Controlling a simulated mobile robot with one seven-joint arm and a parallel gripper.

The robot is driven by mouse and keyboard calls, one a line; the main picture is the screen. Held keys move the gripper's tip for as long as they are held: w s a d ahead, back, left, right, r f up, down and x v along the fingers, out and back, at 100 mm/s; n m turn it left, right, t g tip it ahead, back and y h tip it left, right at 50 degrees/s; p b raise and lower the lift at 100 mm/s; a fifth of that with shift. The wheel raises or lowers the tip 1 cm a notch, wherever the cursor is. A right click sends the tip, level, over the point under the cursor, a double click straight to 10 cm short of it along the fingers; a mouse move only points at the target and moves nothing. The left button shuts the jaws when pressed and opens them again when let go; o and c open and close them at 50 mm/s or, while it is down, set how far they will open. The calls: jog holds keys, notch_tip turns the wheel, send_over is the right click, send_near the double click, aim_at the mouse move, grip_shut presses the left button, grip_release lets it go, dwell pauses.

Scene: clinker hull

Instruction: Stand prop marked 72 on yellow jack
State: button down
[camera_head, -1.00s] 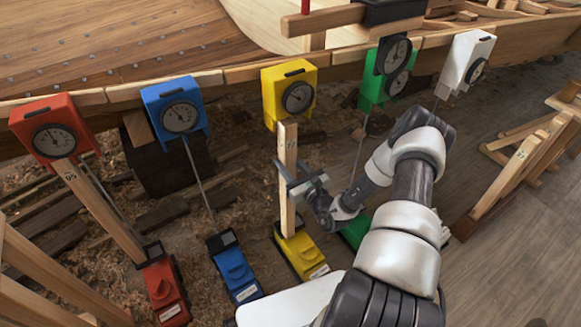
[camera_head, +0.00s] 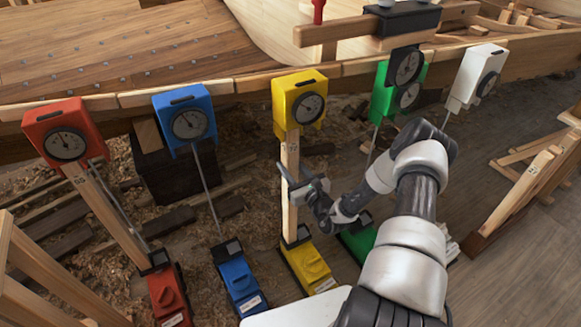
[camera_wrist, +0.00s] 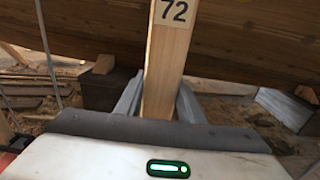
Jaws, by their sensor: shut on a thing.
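The wooden prop (camera_head: 290,185) stands nearly upright on the yellow jack (camera_head: 308,262), its foot at the jack's black seat. Its top end is at the underside of the yellow gauge box (camera_head: 299,103); whether they touch I cannot tell. In the wrist view the prop (camera_wrist: 166,65) shows the label 72 near its upper part. My gripper (camera_head: 298,188) is shut around the prop at about mid-height, with a finger on each side in the wrist view (camera_wrist: 158,100). The prop's foot is hidden in the wrist view.
A red jack (camera_head: 167,294) with a leaning prop (camera_head: 110,218) and a blue jack (camera_head: 237,277) stand to the left. A green jack (camera_head: 358,243) is close on the right, partly behind my arm. Wooden racks stand at both sides (camera_head: 522,185). The hull (camera_head: 130,50) hangs over the back.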

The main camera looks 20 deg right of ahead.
jog(key=shift+f, duration=0.35)
dwell(0.5)
jog(key=shift+w, duration=0.2)
dwell(0.5)
jog(key=c, duration=1.1)
grip_release()
jog(key=shift+s+f, duration=0.1)
jog(key=shift+f, duration=0.05)
jog(key=s+d+p, duration=0.3)
jog(key=s+p, duration=0.1)
jog(key=s, duration=1.3)
jog(key=shift+d, duration=0.15)
jog(key=shift+s+d, duration=0.25)
jog(key=shift+s, duration=1)
jog(key=shift+s+d, duration=0.2)
jog(key=shift+s, duration=1)
